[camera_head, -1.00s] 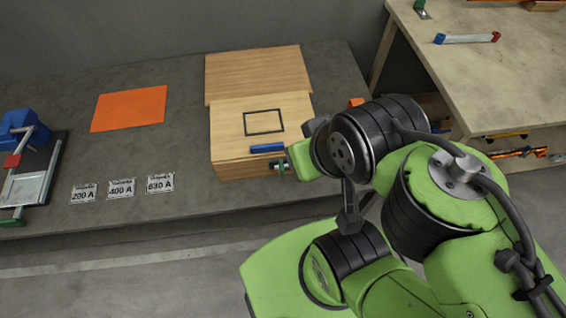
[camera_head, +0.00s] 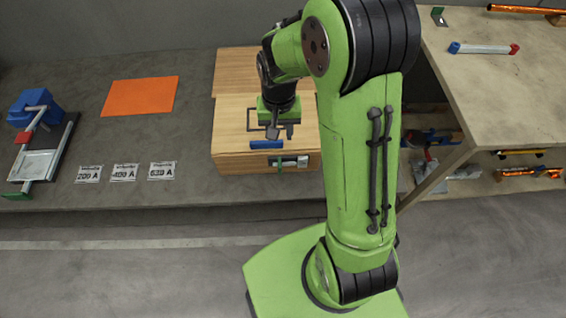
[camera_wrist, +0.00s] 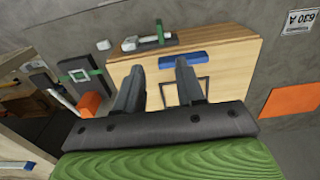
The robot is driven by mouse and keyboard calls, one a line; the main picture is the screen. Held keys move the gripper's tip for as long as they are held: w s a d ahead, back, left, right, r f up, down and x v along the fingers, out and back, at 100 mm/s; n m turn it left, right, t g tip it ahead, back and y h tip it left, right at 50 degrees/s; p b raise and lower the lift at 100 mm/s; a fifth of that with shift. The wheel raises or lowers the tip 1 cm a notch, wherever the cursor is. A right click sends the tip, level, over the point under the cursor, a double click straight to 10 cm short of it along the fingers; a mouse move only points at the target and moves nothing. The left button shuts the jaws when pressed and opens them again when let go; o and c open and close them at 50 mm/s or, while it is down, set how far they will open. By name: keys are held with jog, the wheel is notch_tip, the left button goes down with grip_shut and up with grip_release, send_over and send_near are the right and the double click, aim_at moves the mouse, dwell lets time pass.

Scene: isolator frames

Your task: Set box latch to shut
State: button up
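The wooden box (camera_head: 232,126) stands on the grey bench with a blue handle (camera_head: 266,145) and a dark rectangular outline on its top. Its latch (camera_head: 288,161), a metal bar with a green lever, is on the front face towards the right. In the wrist view the latch (camera_wrist: 143,41) shows beyond the blue handle, its green lever sticking up in the picture. I cannot tell whether the latch is shut. My gripper (camera_head: 281,131) is above the box top, pointing down. In the wrist view my gripper (camera_wrist: 158,68) is open, with nothing between its fingers.
An orange mat (camera_head: 140,96) and several labels, one reading 400 A (camera_head: 124,172), lie left of the box. A blue clamp device (camera_head: 34,105) is at the far left. A second table (camera_head: 490,90) stands right. Bare bench surrounds the box's left side.

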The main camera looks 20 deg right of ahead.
aim_at(280, 163)
notch_tip(280, 163, down, 16)
jog(key=b, duration=0.3)
jog(key=shift+f+b, duration=0.1)
jog(key=shift+b, duration=0.3)
grip_shut()
